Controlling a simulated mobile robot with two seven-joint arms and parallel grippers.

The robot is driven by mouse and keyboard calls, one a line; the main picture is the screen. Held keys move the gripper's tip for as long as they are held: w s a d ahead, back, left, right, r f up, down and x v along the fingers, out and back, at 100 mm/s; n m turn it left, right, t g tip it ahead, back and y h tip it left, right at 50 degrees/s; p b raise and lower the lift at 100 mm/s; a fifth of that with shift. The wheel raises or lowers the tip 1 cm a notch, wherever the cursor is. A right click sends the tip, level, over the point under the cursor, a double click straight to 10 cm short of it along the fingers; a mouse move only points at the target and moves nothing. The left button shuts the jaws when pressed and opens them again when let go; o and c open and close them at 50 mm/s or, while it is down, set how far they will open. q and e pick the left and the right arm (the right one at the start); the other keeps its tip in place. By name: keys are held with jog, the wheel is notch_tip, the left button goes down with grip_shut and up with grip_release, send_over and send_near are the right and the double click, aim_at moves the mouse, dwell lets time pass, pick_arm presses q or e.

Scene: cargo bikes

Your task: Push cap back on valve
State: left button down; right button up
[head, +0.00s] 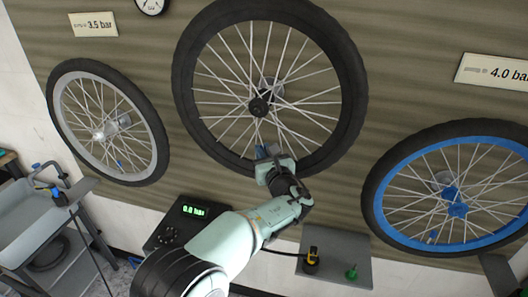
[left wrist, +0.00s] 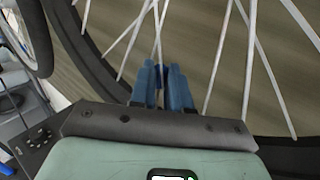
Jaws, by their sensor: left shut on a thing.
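The middle wheel (head: 180,75) has a black tyre and rim and hangs on the wall. My left gripper (head: 266,151) is at the bottom of its rim, among the spokes. In the left wrist view its two blue fingers (left wrist: 163,84) point up into the spokes, close together. Between them shows a thin dark-blue sliver, which seems to be the valve cap (left wrist: 158,72). The fingers hide most of it and the valve, so I cannot tell whether the cap sits on the valve. My right gripper is not in view.
A grey-rimmed wheel (head: 154,112) hangs at left and a blue-rimmed wheel (head: 372,190) at right. A grey shelf (head: 335,250) below holds a yellow-black pump head (head: 312,257) and a small green item (head: 351,272). A gauge box (head: 187,211) reads 0.0 bar. A grey cart (head: 35,225) stands at left.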

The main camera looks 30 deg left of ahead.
pick_arm(q)
jog(key=c, duration=0.7)
grip_release()
jog(key=shift+b+v, duration=1)
jog(key=shift+v, duration=4)
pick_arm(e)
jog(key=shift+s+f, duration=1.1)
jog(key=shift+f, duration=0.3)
